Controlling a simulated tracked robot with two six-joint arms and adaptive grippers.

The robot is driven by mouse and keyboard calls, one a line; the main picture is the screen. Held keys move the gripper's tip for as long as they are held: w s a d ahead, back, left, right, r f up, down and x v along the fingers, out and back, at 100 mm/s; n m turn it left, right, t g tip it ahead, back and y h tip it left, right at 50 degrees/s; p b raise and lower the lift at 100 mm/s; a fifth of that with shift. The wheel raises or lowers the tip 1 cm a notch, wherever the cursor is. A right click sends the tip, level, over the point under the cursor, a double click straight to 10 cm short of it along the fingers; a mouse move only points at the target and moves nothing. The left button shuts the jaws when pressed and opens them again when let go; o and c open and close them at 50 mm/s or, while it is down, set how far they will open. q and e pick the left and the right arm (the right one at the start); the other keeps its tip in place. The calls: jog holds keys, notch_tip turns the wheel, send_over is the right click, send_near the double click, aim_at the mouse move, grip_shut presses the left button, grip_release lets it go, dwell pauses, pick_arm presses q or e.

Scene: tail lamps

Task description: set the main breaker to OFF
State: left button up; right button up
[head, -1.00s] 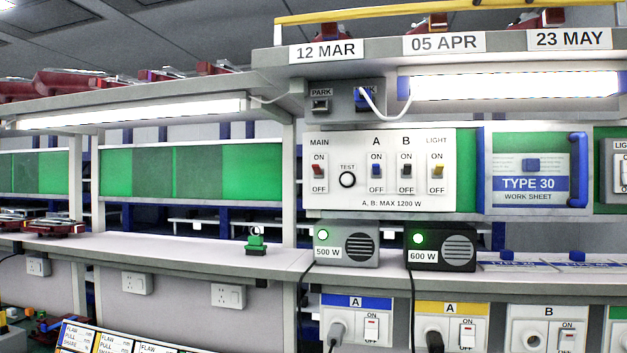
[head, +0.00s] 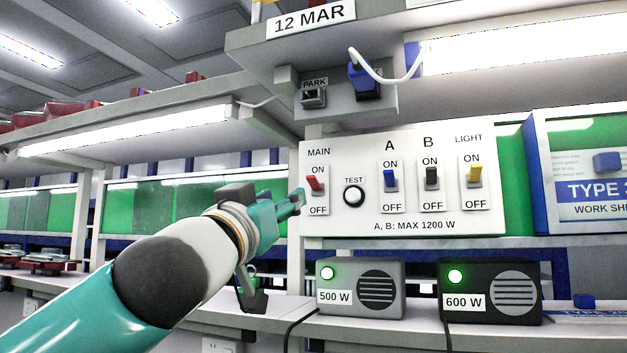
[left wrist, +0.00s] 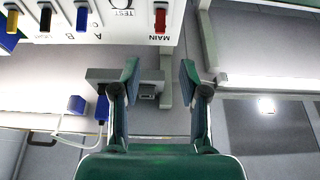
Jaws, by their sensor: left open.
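The white switch panel (head: 402,215) carries the main breaker (head: 315,184), a red lever at its left under the label MAIN. The lever sits up, close to the ON mark. It also shows upside down at the top of the left wrist view (left wrist: 160,20). My left gripper (head: 297,202) is just left of the panel, near the main breaker and apart from it. In the left wrist view its two fingers (left wrist: 159,78) are spread with nothing between them. My right gripper is not in view.
Right of the main breaker are a TEST button (head: 354,195) and blue (head: 391,180), black (head: 432,178) and yellow (head: 475,174) levers. A grey PARK box (head: 345,101) with a plugged white cable hangs above. Grey (head: 390,267) and black (head: 490,275) power units stand below.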

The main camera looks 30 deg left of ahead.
aim_at(310, 180)
pick_arm(q)
jog(key=p+x, duration=0.8)
jog(key=x, duration=0.5)
jog(key=shift+w+a+r, duration=0.15)
jog(key=shift+w+a+p, duration=0.15)
jog(key=shift+w+p, duration=0.5)
